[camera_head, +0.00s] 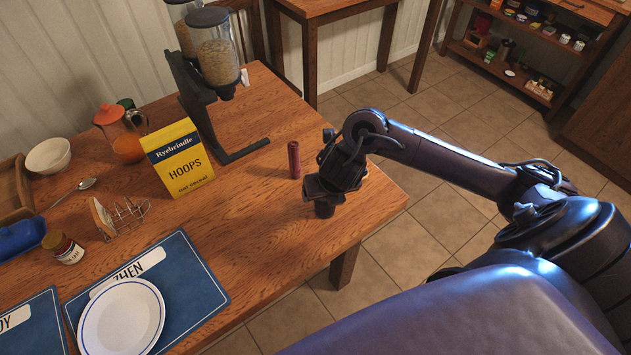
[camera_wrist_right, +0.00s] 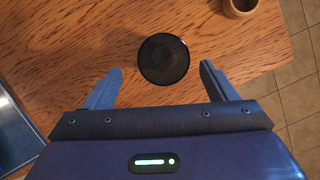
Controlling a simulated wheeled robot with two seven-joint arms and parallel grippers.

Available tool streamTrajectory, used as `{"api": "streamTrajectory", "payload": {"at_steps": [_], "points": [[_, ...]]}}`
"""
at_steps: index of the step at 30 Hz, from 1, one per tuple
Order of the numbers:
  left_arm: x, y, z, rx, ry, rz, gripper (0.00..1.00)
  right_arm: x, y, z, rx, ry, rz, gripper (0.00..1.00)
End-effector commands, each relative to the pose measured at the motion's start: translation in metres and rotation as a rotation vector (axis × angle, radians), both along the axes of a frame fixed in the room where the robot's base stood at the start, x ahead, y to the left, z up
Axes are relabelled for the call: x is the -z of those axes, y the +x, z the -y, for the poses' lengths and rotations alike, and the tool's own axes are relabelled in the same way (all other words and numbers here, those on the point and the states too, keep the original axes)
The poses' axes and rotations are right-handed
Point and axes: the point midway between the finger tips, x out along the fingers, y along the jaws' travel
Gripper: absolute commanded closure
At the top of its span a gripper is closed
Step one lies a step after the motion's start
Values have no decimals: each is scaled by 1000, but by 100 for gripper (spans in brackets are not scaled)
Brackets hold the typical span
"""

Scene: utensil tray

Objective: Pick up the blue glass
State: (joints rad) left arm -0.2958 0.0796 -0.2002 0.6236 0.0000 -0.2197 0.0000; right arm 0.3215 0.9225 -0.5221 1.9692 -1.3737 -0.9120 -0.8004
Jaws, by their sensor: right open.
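A dark round glass (camera_wrist_right: 163,60), seen from above, stands on the wooden table. It looks nearly black, and I cannot clearly make out blue. In the right wrist view it sits just ahead of and between the two spread fingers of my right gripper (camera_wrist_right: 158,85), with gaps on both sides. In the head view a dark cylinder (camera_head: 324,209) shows just under my right gripper (camera_head: 323,192), near the table's right edge; its upper part is hidden. My right gripper is open and empty. My left gripper is not in view.
A dark red cylinder (camera_head: 294,160) stands close behind the gripper. A brown cup (camera_wrist_right: 240,7) shows at the wrist view's top. The yellow cereal box (camera_head: 178,158), dispenser (camera_head: 213,60) and plate (camera_head: 121,318) are further left. The table between has free room.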

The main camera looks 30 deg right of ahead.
Motion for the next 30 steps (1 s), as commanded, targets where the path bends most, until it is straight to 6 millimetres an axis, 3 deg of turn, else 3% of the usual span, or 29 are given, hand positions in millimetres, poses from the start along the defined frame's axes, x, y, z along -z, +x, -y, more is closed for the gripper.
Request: {"api": "streamTrajectory", "payload": {"at_steps": [11, 18, 28, 30], "points": [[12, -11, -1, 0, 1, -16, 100, 34, 10, 7, -5, -8, -11, 21], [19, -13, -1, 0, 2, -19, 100, 67, 21, 11, -4, -6, -9, 21], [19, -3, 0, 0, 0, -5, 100, 74, 24, 12, -7, -8, -7, 21], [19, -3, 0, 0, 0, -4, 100, 74, 24, 12, -6, -7, -7, 28]]}}
